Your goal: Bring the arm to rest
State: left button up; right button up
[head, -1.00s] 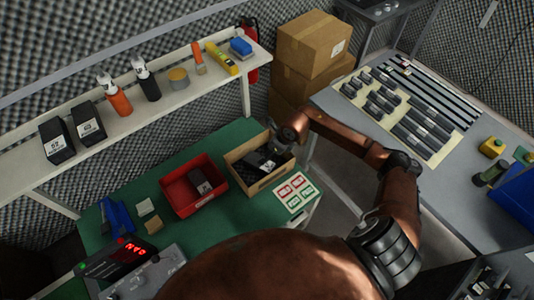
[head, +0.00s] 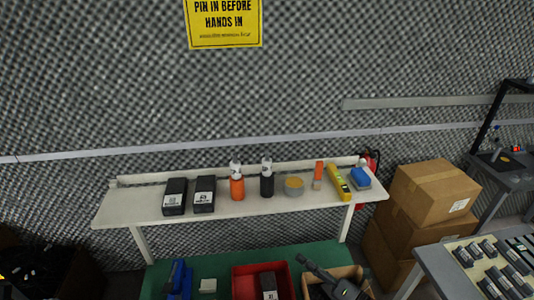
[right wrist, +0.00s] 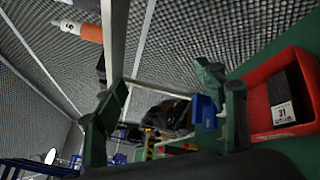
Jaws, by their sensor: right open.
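The rest of my right arm is out of the head view. My left gripper is in neither view.
The red bin (head: 238,273) holds a dark labelled block (head: 269,287). The green table (head: 219,263) lies below a white shelf (head: 130,209) with bottles and tools. Stacked boxes (head: 435,192) stand right.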

jog(key=d+r+m+t+h, duration=0.25)
jog(key=d+m+h, duration=0.25)
jog(key=d+m, duration=0.3)
jog(key=d+r+m+t+h, duration=0.1)
jog(key=d+m+t+h, duration=0.35)
jog(key=d+m, duration=0.35)
jog(key=s+d+f+m+g+h, duration=0.4)
jog(key=s+d+f+m, duration=0.15)
jog(key=f, duration=0.25)
jog(key=s+d+f+m+g+h, duration=0.3)
jog(key=s+d+f+m+g, duration=0.15)
jog(key=d+f+m, duration=0.3)
jog(key=s+a+f+m+g+y, duration=0.2)
jog(key=s+a+f+g, duration=0.15)
jog(key=s+f, duration=0.55)
jog(key=s+a+f+m+g+y, duration=0.25)
jog(key=s+f+g, duration=0.25)
jog(key=s, duration=0.8)
notch_tip(320, 180, down, 28)
jog(key=s+a, duration=0.1)
jog(key=a, duration=0.1)
jog(key=s+f+n+g, duration=0.1)
jog(key=s+f+g, duration=0.1)
jog(key=s+f, duration=1.6)
jog(key=shift+s+f, duration=0.15)
jog(key=shift+s, duration=0.8)
jog(key=shift+n, duration=0.25)
